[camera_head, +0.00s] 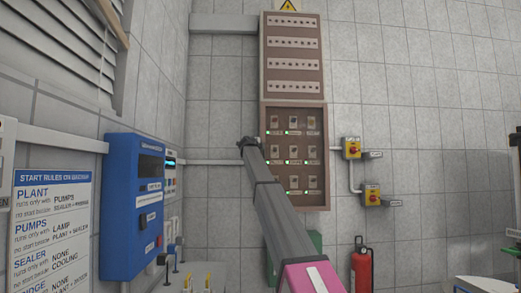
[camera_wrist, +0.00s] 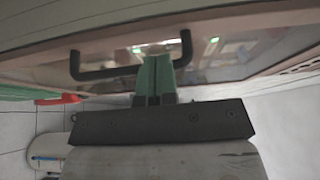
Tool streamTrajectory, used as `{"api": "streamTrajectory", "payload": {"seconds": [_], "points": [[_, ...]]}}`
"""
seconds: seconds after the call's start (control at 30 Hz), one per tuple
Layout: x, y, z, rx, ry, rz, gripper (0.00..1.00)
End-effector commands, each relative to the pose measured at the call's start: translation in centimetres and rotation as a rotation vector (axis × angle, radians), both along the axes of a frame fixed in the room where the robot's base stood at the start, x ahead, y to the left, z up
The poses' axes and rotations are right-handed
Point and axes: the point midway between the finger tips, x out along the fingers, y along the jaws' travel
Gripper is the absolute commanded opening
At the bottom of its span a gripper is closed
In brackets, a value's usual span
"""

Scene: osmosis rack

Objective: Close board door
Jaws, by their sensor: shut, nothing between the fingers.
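The board (camera_head: 293,105) is a tall brown cabinet on the back wall. Its lower part has a framed door (camera_head: 325,160) with rows of switches and green lamps showing behind it. In the wrist view the door (camera_wrist: 225,70) crosses the picture, with a dark U-shaped handle (camera_wrist: 100,73) on it. My gripper (camera_head: 248,142) is at the left edge of the lower part in the head view. In the wrist view my gripper (camera_wrist: 156,60) has its green fingers together, beside the handle bar. Whether they touch the handle or door, and whether a gap remains at the door's edge, I cannot tell.
A blue control box (camera_head: 132,205) and a rules sign (camera_head: 50,230) are on the left wall. Two yellow switch boxes (camera_head: 351,148) are right of the board. A red extinguisher (camera_head: 361,268) stands below them. The wall farther right is mostly bare.

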Motion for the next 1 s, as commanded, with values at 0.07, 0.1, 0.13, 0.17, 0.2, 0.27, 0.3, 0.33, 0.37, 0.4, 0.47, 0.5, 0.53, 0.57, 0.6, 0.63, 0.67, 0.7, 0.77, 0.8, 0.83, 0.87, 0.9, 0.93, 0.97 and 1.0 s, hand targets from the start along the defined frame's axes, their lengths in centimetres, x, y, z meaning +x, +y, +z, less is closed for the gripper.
{"api": "streamTrajectory", "payload": {"seconds": [0.07, 0.1, 0.13, 0.17, 0.2, 0.27, 0.3, 0.33, 0.37, 0.4, 0.47, 0.5, 0.53, 0.57, 0.6, 0.63, 0.67, 0.7, 0.77, 0.8, 0.83, 0.87, 0.9, 0.93, 0.97, 1.0], "points": [[0.6, 0.3, 0.3, -0.001, -0.005, 0.009, 0.0], [0.4, 0.4, 0.3, -0.002, -0.006, 0.009, 0.0], [0.2, 0.5, 0.3, -0.001, -0.005, 0.009, 0.0], [-0.1, 0.6, 0.3, -0.001, -0.005, 0.009, 0.0], [-0.5, 0.8, 0.3, -0.001, -0.005, 0.009, 0.0], [-1.3, 1.1, 0.2, -0.001, -0.005, 0.008, 0.0], [-1.9, 1.3, 0.2, -0.001, -0.005, 0.007, 0.0], [-2.4, 1.5, 0.2, -0.001, -0.005, 0.007, 0.0], [-3.0, 1.7, 0.1, -0.001, -0.004, 0.007, 0.0], [-3.7, 2.1, 0.1, 0.0, -0.003, 0.006, 0.0], [-4.8, 2.6, 0.1, 0.0, -0.003, 0.006, 0.0], [-5.6, 2.9, 0.0, 0.0, -0.003, 0.006, 0.0], [-6.1, 3.2, 0.1, 0.0, -0.003, 0.005, 0.0], [-6.7, 3.4, 0.1, 0.0, -0.003, 0.004, 0.0], [-7.4, 3.7, 0.1, 0.0, -0.003, 0.004, 0.0], [-7.9, 4.0, 0.1, 0.0, -0.003, 0.003, 0.0], [-8.3, 4.2, 0.1, 0.0, -0.003, 0.003, 0.0], [-8.8, 4.5, 0.2, 0.0, -0.003, 0.003, 0.0], [-9.4, 4.7, 0.2, 0.0, -0.003, 0.002, 0.0], [-9.6, 4.9, 0.2, 0.0, -0.003, 0.002, 0.0], [-9.8, 4.9, 0.2, 0.0, -0.003, 0.001, 0.0], [-9.9, 5.0, 0.2, 0.0, -0.003, 0.001, 0.0], [-9.9, 5.0, 0.2, -0.001, -0.003, 0.0, 0.0], [-9.9, 5.0, 0.2, -0.001, -0.002, 0.0, 0.0], [-9.9, 5.0, 0.2, -0.001, -0.002, 0.0, 0.0], [-9.9, 5.0, 0.0, -0.003, 0.001, 0.0, 0.0]]}}
